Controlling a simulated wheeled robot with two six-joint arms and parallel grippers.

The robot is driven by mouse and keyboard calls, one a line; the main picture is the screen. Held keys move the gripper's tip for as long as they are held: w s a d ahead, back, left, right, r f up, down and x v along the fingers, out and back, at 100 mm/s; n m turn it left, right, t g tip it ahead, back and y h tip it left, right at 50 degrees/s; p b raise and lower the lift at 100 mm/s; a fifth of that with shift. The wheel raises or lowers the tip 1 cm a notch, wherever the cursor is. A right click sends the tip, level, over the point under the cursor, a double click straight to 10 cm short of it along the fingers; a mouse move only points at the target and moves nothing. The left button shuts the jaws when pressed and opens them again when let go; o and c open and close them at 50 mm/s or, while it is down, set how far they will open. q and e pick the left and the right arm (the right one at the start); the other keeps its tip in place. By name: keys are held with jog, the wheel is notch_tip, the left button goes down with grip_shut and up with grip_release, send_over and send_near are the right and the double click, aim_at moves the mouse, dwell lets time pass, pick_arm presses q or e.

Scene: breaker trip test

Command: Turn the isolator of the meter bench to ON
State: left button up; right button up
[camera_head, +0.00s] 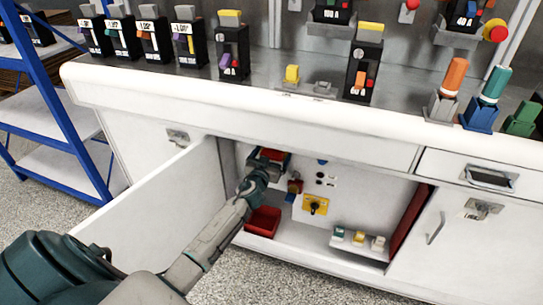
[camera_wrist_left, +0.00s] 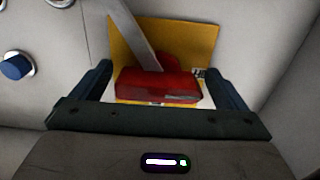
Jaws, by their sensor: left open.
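My left gripper (camera_head: 267,164) reaches into the open cabinet under the bench. In the left wrist view the left gripper (camera_wrist_left: 160,88) is open, with one finger on each side of a red handle (camera_wrist_left: 155,86). The handle sits in front of a yellow plate (camera_wrist_left: 202,45), and a grey bar slants down to it. I cannot tell whether the fingers touch it. In the head view the red part (camera_head: 271,154) shows just beyond the gripper, partly hidden. A yellow plate with a dark knob (camera_head: 315,204) is on the back panel to the right. The ON marking is not readable.
The open cabinet door (camera_head: 165,215) stands left of my arm. A red bin (camera_head: 262,222) lies below the gripper. Small blocks stand on a low shelf (camera_head: 345,247) at right. A blue knob (camera_wrist_left: 16,66) is left in the wrist view. Breaker units (camera_head: 232,50) stand on the bench.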

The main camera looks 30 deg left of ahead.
pick_arm(q)
jog(key=c, duration=1)
